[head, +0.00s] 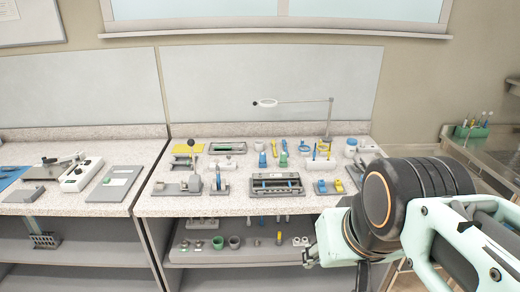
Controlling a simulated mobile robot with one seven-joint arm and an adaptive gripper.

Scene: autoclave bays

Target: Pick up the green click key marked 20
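A small green upright item (284,159) stands near the middle of the speckled worktop, right of a similar blue one (262,159). It may be the green click key, but it is too small to tell, and no number 20 can be read. My arm reaches in from the lower right. My gripper (312,256) is at its left end, in front of the bench and lower in the picture than the worktop items, apart from the green item. Its fingers are small and mostly hidden by the arm, so I cannot see whether they are open.
A dark rack (276,184) stands in front of the green item. Blue and yellow blocks (338,186) sit to its right, and a magnifier lamp (330,120) rises behind. A shelf below holds cups, including a green one (217,242). The worktop's front strip (210,208) is mostly clear.

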